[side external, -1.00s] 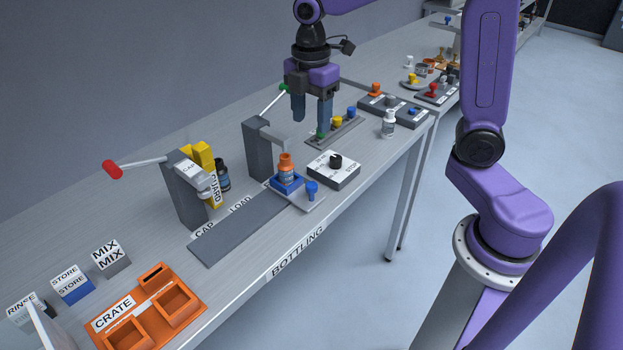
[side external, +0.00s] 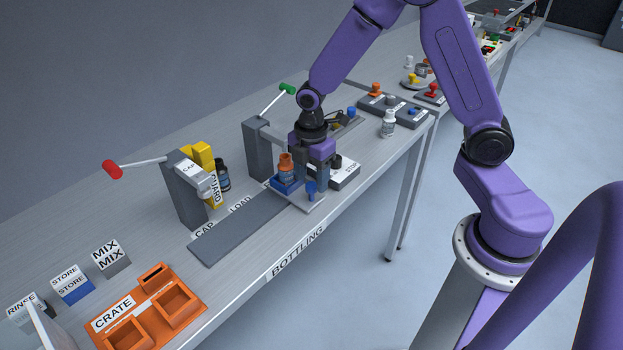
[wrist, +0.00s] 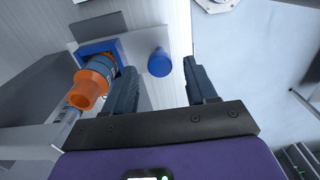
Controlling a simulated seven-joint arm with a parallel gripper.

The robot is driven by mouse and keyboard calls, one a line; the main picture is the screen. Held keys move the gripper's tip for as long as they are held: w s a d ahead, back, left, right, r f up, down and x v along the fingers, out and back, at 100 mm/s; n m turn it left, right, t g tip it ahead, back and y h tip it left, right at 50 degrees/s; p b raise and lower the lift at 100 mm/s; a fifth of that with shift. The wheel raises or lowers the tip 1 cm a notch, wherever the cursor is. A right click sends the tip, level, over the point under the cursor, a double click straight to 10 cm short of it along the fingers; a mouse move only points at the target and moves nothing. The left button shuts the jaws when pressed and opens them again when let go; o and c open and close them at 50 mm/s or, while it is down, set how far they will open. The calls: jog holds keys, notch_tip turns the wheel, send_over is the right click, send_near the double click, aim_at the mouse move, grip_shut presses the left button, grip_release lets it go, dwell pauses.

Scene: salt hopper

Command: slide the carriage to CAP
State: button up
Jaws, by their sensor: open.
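The CAP label (side external: 204,229) is at the track's left end. My gripper (side external: 316,190) is open and low beside the carriage. In the wrist view the blue knob (wrist: 159,62) lies ahead between the two fingers (wrist: 163,88), not visibly touched. The bottle (wrist: 92,83) is just left of the left finger.
A grey post with a green-tipped lever (side external: 257,150) stands behind the carriage. The capping post with a red-tipped lever (side external: 186,190) and a yellow guard (side external: 205,158) stand near CAP. The track between is clear.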

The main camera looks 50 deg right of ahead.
jog(key=shift+f, duration=0.65)
grip_shut()
jog(key=a, duration=2.2)
jog(key=shift+a, duration=0.35)
grip_release()
jog(key=shift+r, duration=0.15)
